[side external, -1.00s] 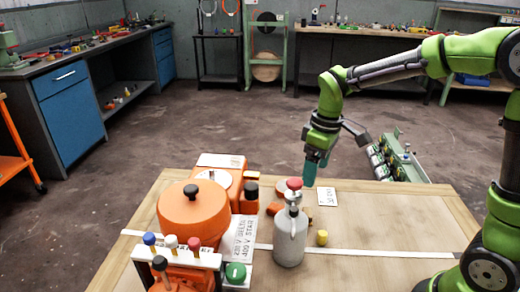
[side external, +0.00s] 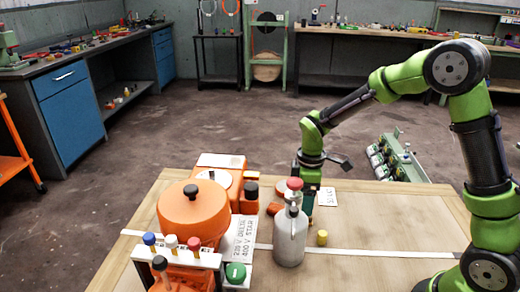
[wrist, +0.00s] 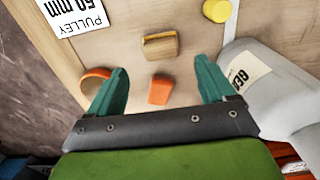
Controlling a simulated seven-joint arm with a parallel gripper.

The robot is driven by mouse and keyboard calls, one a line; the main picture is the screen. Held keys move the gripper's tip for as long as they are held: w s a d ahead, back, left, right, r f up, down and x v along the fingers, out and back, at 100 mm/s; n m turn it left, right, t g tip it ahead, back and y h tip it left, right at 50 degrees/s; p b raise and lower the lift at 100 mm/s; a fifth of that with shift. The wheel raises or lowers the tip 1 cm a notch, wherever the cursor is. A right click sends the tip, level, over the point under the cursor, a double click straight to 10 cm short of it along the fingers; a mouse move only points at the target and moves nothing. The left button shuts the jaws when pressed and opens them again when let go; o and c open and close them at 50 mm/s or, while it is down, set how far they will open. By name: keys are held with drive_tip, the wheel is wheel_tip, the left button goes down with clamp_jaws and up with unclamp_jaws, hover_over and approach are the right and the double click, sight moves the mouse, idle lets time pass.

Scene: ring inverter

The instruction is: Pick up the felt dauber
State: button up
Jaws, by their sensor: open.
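A small tan block with a darker striped edge, which looks like the felt dauber (wrist: 160,46), lies on the table in the wrist view. It is just beyond my fingertips, roughly centred between them. My gripper (wrist: 162,74) is open and empty, with its two teal fingers apart. In the side view my gripper (side external: 308,203) points down low over the table, behind the grey bottle. There the bottle and fingers mostly hide the dauber.
The grey bottle (side external: 290,238) with a red cap stands close beside my right finger in the wrist view. An orange block (wrist: 160,90) lies between the fingers, and an orange ring (wrist: 93,74) near the left one. A yellow cylinder (side external: 322,238) stands nearby. The table's right side is clear.

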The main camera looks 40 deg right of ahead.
drive_tip(key=f, duration=0.6)
drive_tip(key=shift+s, duration=0.25)
drive_tip(key=shift+r, duration=0.1)
drive_tip(key=c, duration=1.2)
